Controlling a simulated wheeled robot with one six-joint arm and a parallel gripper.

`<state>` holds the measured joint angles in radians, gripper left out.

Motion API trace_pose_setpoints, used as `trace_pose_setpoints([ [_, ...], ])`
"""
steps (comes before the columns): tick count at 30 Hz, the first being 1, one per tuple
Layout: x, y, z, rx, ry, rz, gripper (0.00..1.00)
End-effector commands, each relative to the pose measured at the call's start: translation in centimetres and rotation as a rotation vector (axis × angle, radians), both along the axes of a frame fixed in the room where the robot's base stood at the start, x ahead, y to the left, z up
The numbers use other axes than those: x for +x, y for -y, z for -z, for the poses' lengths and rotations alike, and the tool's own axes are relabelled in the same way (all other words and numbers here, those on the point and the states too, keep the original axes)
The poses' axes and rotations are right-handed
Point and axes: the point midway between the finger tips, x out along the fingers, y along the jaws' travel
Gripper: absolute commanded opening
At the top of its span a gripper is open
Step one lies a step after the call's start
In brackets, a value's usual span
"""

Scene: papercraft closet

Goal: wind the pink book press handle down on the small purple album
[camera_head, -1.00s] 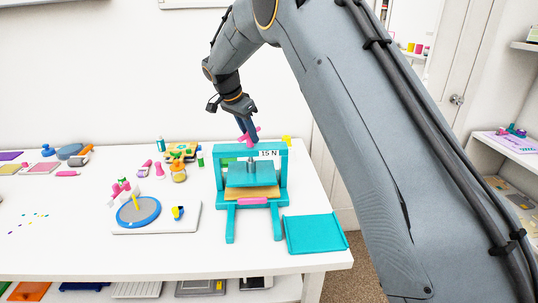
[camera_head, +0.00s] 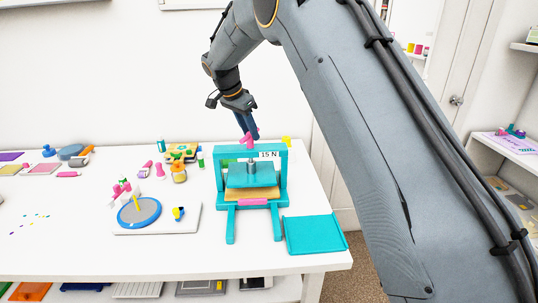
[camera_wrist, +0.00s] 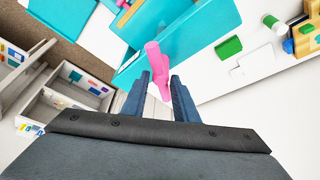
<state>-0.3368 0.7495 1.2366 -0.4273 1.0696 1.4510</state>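The teal book press (camera_head: 222,180) stands at the table's right front, with a "15 N" label on its top beam. Its pink handle (camera_head: 249,139) sits on top of the screw and also shows in the wrist view (camera_wrist: 155,62). The teal pressing plate (camera_head: 250,176) hangs above a tan board (camera_head: 238,193); a pink piece (camera_head: 254,201) shows at the front. I cannot make out the small purple album in the press. My gripper (camera_head: 246,132) points down at the handle. In the wrist view its fingers (camera_wrist: 157,82) are apart, with the handle between them and gaps at both sides.
A teal tray (camera_head: 315,234) lies right of the press at the table edge. A white board with a blue disc (camera_head: 139,212) lies to the left. Small jars and a yellow-green item (camera_head: 180,150) stand behind it. A purple sheet (camera_head: 11,156) lies far left.

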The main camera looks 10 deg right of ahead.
Motion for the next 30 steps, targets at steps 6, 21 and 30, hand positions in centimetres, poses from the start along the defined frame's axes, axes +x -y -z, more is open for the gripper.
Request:
trace_pose_setpoints([
  [6, 0.0, 0.0, -1.8, 0.0, 0.001, 0.0, 0.26],
  [21, 0.0, 0.0, -4.3, -0.001, 0.001, 0.0, 0.26],
  [30, 0.0, 0.0, -4.3, -0.002, 0.0, -0.001, 0.38],
])
